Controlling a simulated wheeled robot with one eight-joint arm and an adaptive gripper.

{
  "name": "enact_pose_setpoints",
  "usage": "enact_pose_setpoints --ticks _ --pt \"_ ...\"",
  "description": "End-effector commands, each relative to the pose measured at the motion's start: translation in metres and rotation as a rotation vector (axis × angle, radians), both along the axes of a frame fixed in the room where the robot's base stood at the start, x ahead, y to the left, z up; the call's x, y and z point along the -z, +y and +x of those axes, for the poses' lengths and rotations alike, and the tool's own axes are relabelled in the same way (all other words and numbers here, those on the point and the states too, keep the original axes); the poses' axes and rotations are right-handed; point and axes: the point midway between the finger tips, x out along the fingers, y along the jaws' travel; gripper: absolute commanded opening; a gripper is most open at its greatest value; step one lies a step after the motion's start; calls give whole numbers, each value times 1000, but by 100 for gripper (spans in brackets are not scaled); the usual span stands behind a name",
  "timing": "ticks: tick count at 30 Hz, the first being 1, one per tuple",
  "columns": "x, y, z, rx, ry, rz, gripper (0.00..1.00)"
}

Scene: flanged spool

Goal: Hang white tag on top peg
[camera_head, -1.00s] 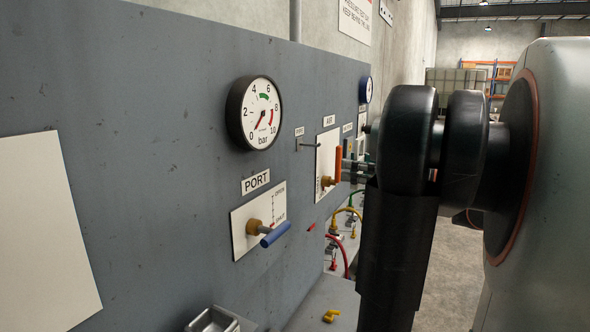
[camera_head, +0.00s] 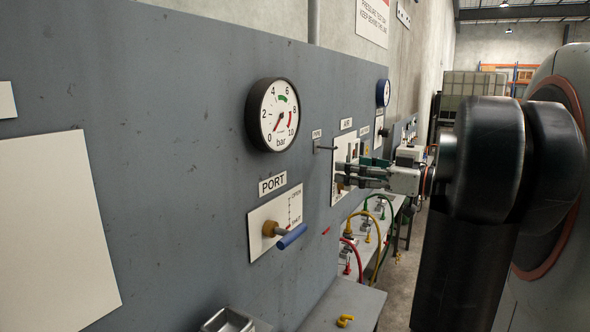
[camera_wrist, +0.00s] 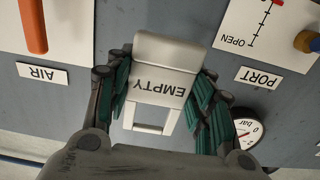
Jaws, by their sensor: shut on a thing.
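The white tag (camera_wrist: 163,68), marked EMPTY, is between the green-padded fingers of my gripper (camera_wrist: 160,88) in the wrist view. Its lettering is upside down there, like the panel labels, and an open loop shows at its lower end. In the head view my gripper (camera_head: 358,174) is in front of the panel by the AIR plate, a little right of and below a thin peg (camera_head: 326,148). The peg sticks out under a small label and looks bare. The tag cannot be made out in the head view, and the peg does not show in the wrist view.
A pressure gauge (camera_head: 273,115) is left of the peg. The PORT plate with a blue-handled valve (camera_head: 291,237) is below it. An orange handle (camera_wrist: 33,25) stands on the AIR plate. Red and yellow hoses (camera_head: 376,235) hang beyond, over a ledge.

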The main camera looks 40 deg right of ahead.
Motion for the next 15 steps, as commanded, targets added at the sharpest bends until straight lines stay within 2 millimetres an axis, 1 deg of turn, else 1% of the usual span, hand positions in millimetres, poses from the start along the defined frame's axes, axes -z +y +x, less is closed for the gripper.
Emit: enact_pose_setpoints --ticks 15 --pt "1 11 26 -1 0 0 29"
